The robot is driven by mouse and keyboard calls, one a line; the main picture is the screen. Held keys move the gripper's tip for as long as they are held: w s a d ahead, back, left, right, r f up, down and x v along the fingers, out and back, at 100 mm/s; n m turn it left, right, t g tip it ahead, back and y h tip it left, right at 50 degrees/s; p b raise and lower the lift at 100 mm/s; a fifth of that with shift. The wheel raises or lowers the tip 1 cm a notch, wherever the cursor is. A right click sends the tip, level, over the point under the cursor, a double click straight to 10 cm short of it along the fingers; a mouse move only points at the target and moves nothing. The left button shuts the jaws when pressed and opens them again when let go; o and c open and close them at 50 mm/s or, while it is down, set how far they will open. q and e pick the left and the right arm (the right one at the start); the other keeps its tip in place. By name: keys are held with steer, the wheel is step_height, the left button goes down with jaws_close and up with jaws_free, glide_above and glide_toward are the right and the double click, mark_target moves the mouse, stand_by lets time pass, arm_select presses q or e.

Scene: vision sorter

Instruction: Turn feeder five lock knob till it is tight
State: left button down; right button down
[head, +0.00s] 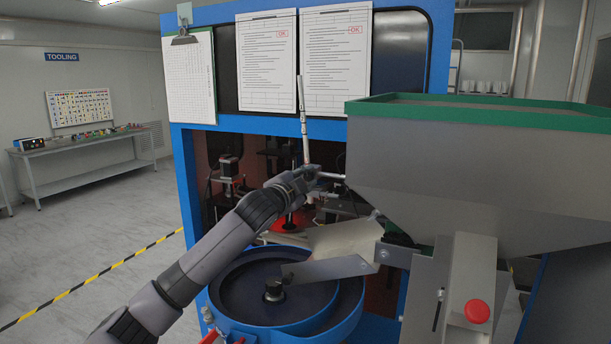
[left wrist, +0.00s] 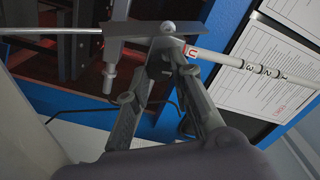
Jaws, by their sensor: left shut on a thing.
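My left gripper (head: 308,174) reaches up from the lower left, in front of the blue machine. It is at the joint of an upright white rod (head: 304,118) and a short level rod (head: 331,177). In the left wrist view its fingers (left wrist: 168,50) close together on a small part below a round pale knob end (left wrist: 168,27). The part, seemingly the lock knob, is mostly hidden by the fingers. A white rod with number marks (left wrist: 240,64) runs off to the right there. I see no number naming the feeder. My right gripper is not in view.
A grey hopper with a green rim (head: 470,115) stands close on the right, with a red button (head: 477,311) below. Paper sheets (head: 267,62) hang above. Open floor lies left.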

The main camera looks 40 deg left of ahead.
arm_select(q)
steer(key=m+p, duration=0.1)
steer(key=m, duration=0.3)
steer(key=shift+m+p, duration=0.3)
steer(key=shift+p, duration=0.05)
steer(key=m, duration=0.3)
steer(key=shift+f+m, duration=0.15)
steer(key=shift+m, duration=0.25)
steer(key=m, duration=0.6)
steer(key=shift+f, duration=0.15)
steer(key=m, duration=0.5)
steer(key=shift+f, duration=0.1)
steer(key=shift+m, duration=0.4)
steer(key=c, duration=1.7)
jaws_free()
